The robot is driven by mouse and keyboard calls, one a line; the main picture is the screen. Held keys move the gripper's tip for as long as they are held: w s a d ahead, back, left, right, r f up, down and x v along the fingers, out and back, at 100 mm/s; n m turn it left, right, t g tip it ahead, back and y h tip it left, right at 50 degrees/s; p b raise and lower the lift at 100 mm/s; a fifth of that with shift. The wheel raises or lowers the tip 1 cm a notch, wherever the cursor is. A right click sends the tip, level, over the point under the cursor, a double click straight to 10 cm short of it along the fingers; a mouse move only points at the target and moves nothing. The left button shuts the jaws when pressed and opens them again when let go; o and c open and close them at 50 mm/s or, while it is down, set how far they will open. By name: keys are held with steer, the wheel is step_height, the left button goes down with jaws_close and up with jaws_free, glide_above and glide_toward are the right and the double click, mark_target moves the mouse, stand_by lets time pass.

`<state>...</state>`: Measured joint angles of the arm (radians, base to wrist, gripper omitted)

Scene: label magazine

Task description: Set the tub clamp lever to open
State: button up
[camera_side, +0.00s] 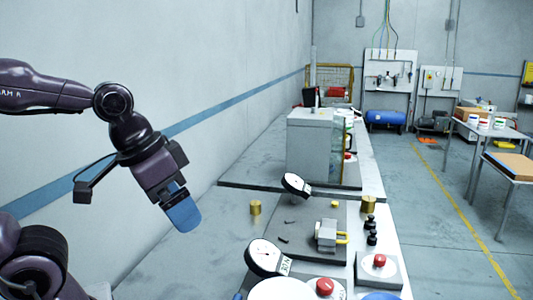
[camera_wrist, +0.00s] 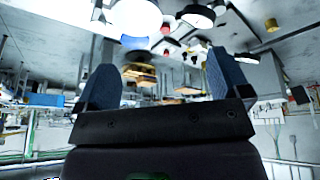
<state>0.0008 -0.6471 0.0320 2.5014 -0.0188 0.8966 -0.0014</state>
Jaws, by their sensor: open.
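My gripper (camera_side: 182,212) hangs over the left part of the grey bench in the side view, tilted down, well apart from everything on the bench. In the wrist view my gripper (camera_wrist: 162,72) shows two blue fingers spread wide with nothing held between them. A grey block fixture (camera_side: 326,236) with a yellow looped handle (camera_side: 343,238) sits on a dark plate to the right of my gripper. I cannot tell whether this handle is the tub clamp lever. A round white top (camera_side: 284,291), perhaps the tub, is cut off at the bottom edge; no lever shows clearly on it.
Two dial gauges (camera_side: 265,257) (camera_side: 295,185) stand up from the bench. Brass cylinders (camera_side: 255,207) (camera_side: 368,204), black knobs (camera_side: 371,230) and red buttons (camera_side: 379,260) (camera_side: 325,287) are around the plate. A grey cabinet (camera_side: 312,148) stands behind. The bench's left side is clear.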

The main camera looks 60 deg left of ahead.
steer(key=w+a+y, duration=0.2)
steer(key=w+a, duration=0.3)
steer(key=w, duration=0.3)
steer(key=w+a+f+t+y, duration=0.1)
steer(key=w+a+y, duration=0.1)
steer(key=w+a, duration=0.3)
steer(key=w+a+t+y, duration=0.1)
steer(key=w+a, duration=0.5)
steer(key=w, duration=0.6)
steer(key=shift+w+f+y, duration=0.25)
steer(key=shift+w+y, duration=0.15)
steer(key=shift+y, duration=0.4)
steer(key=shift+c, duration=0.4)
